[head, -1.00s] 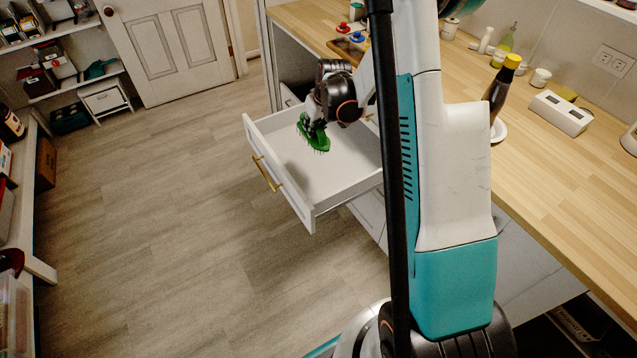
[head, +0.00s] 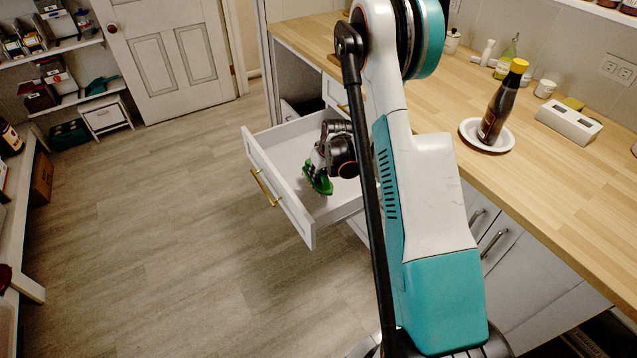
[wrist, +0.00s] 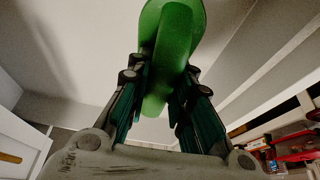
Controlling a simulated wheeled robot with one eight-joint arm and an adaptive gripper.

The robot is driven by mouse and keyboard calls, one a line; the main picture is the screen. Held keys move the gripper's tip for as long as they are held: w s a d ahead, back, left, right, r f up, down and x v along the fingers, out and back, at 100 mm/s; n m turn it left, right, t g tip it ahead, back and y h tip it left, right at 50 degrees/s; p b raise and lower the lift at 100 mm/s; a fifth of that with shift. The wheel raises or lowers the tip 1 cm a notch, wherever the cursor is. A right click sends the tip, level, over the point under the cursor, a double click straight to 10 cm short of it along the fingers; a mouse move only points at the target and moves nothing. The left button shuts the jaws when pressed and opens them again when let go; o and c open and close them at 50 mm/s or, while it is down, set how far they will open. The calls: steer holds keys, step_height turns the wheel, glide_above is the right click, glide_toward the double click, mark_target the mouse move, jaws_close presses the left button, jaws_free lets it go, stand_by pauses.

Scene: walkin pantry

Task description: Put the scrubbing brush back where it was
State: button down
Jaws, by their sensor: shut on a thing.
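A green scrubbing brush (head: 318,180) is held inside the outline of an open white drawer (head: 278,196) in the head view. My gripper (head: 319,162) is shut on the brush, with its bristle side down. I cannot tell whether the bristles touch the drawer floor. In the wrist view the brush's smooth green back (wrist: 172,45) lies between the dark fingers of my gripper (wrist: 160,92). The bristles are hidden there. My arm covers the drawer's right end.
The drawer's brass handle (head: 264,187) faces the floor. The wooden counter (head: 545,200) at right holds a dark bottle (head: 499,108) on a white plate (head: 468,130). A shelf (head: 20,245) stands at the left. The floor (head: 165,220) between is clear.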

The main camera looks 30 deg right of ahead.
steer(key=shift+f+b, duration=0.75)
steer(key=shift+f, duration=1.25)
steer(key=shift+f, duration=0.1)
steer(key=c, duration=1.4)
jaws_free()
steer(key=shift+c, duration=0.2)
steer(key=p+v, duration=0.4)
steer(key=v, duration=0.8)
